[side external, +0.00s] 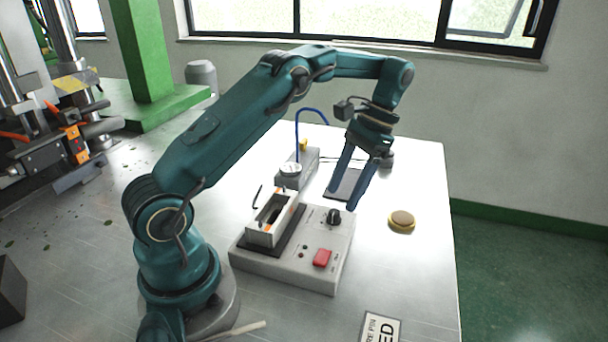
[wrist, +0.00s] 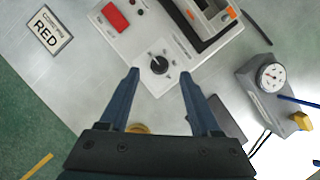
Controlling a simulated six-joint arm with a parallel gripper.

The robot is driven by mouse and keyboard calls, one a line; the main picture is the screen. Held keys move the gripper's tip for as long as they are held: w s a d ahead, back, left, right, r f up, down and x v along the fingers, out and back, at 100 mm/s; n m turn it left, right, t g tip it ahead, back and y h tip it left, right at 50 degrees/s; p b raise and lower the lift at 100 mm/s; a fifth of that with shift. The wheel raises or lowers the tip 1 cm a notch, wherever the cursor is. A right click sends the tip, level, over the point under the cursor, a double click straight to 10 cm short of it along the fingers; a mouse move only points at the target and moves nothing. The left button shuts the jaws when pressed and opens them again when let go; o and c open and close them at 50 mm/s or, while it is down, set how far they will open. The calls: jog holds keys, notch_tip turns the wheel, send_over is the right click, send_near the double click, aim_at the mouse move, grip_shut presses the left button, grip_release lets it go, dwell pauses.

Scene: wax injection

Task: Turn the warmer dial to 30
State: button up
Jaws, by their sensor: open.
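The warmer (side external: 292,271) is a light grey box on the metal table, and it also shows at the top of the wrist view (wrist: 125,45). Its black dial (side external: 334,216) sits on the panel; in the wrist view the dial (wrist: 159,65) carries a pale pointer line, but the scale marks are too small to read. A red switch (side external: 322,258) is on the same panel. My gripper (side external: 345,199) is open and empty above the table near the dial. In the wrist view the gripper's fingertips (wrist: 159,72) stand on either side of the dial, apart from it.
A white mould holder (side external: 271,218) stands on the warmer. Behind it is a grey block with a round gauge (side external: 290,169) and a blue tube. A round brass-rimmed piece (side external: 402,221) lies to the right. A "RED" sign (side external: 381,328) lies at the front edge.

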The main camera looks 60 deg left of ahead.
jog(key=shift+w+r, duration=0.2)
jog(key=shift+r, duration=0.4)
jog(key=shift+d+r, duration=0.1)
jog(key=shift+r, duration=0.1)
jog(key=s+d+r+m+t, duration=0.1)
jog(key=s+d+r+t, duration=0.15)
jog(key=r, duration=0.35)
jog(key=s+d+r+t, duration=0.2)
jog(key=s+r, duration=0.1)
jog(key=r, duration=0.3)
jog(key=s+d+f+t, duration=0.4)
jog(key=s+f+t, duration=0.1)
jog(key=s, duration=0.4)
jog(key=shift+s+d+f+n, duration=0.15)
jog(key=shift+s+f+n, duration=0.2)
jog(key=shift+f, duration=0.3)
jog(key=shift+t, duration=0.25)
